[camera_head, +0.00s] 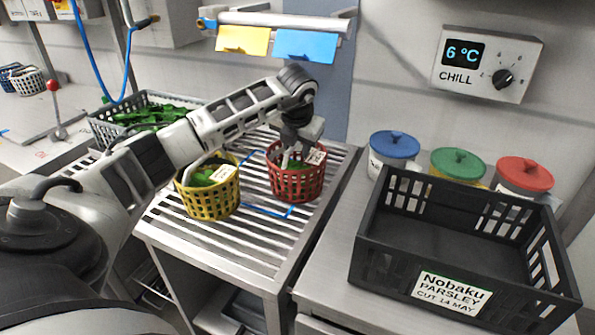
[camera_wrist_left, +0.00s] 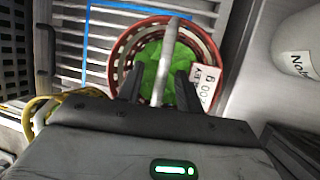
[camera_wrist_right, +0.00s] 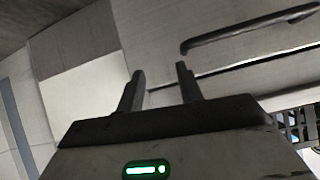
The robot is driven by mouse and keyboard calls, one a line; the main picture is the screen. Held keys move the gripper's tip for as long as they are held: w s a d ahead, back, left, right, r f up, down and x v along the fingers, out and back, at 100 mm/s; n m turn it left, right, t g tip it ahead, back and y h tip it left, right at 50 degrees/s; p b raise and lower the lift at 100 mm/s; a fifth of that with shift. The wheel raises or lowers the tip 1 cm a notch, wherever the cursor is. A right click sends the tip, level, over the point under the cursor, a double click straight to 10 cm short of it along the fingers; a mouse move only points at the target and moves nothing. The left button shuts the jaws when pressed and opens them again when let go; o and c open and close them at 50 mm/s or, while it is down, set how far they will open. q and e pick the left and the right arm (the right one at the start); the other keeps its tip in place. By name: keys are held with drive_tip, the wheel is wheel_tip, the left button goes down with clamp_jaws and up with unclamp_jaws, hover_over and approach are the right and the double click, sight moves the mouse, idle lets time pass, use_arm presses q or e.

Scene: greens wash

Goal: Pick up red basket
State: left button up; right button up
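The red basket (camera_head: 296,184) stands on the slatted metal rack, with green leaves and a white label in it. My left gripper (camera_head: 296,150) is over it, pointing down, and partly hides its handle. In the left wrist view the basket (camera_wrist_left: 124,62) lies below the fingers. Its pale handle (camera_wrist_left: 166,62) runs between the two fingertips (camera_wrist_left: 158,88), which are apart with gaps beside the handle. My right gripper (camera_wrist_right: 160,82) is open and empty in the right wrist view, away from the basket. It does not show in the head view.
A yellow basket (camera_head: 213,199) of greens stands close left of the red one, under my left arm. A grey crate of greens (camera_head: 104,131) is behind it. A black crate (camera_head: 394,258) stands on the right counter, before blue, green and red lidded jars (camera_head: 525,174).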

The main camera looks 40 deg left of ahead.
use_arm(q)
clamp_jaws()
drive_tip(key=shift+r, duration=0.1)
drive_tip(key=shift+r, duration=0.15)
